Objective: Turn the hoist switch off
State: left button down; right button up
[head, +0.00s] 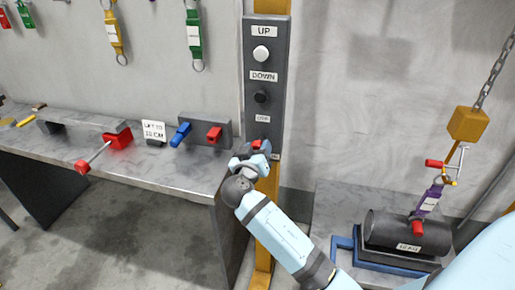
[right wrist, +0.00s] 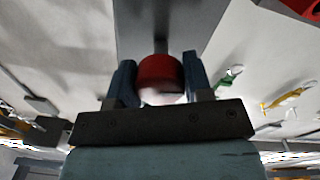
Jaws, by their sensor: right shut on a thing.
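The control panel (head: 263,75) is a dark grey box on a yellow post. It has a white UP button (head: 261,54), a black DOWN button (head: 262,97) and, at its lower end, a red switch knob (head: 257,144). A small label (head: 262,118) above the knob is too blurred to read surely; another below is mostly hidden. My right gripper (head: 252,157) is at the knob and partly covers it. In the right wrist view the red knob (right wrist: 160,72) sits between the two fingers, which are shut on it. My left gripper is not in view.
A grey workbench (head: 185,178) with red and blue clamp-like parts stands left of the post. At right, a hoist chain (head: 492,70) with a yellow block (head: 468,124) hangs above a dark cylinder (head: 385,229) on a blue-framed base. Tagged keys hang on the wall.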

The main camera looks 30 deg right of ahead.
jog(key=n+p, duration=0.1)
jog(key=n, duration=0.1)
jog(key=shift+r+n, duration=0.15)
jog(key=shift+n, duration=0.25)
jog(key=n+p, duration=0.1)
jog(key=n, duration=0.2)
jog(key=shift+n+p, duration=0.3)
jog(key=n+p, duration=0.2)
jog(key=n, duration=0.1)
jog(key=shift+d+r+n, duration=0.1)
jog(key=shift+r+n, duration=0.05)
jog(key=shift+n, duration=0.25)
jog(key=n+p, duration=0.2)
jog(key=n, duration=0.1)
pick_arm(q)
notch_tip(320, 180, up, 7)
jog(key=p, duration=0.2)
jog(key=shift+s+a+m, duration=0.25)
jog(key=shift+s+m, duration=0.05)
pick_arm(e)
jog(key=shift+n, duration=1.4)
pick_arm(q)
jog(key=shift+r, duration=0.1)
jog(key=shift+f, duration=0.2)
pick_arm(e)
jog(key=o, duration=0.9)
jog(key=shift+f, duration=0.2)
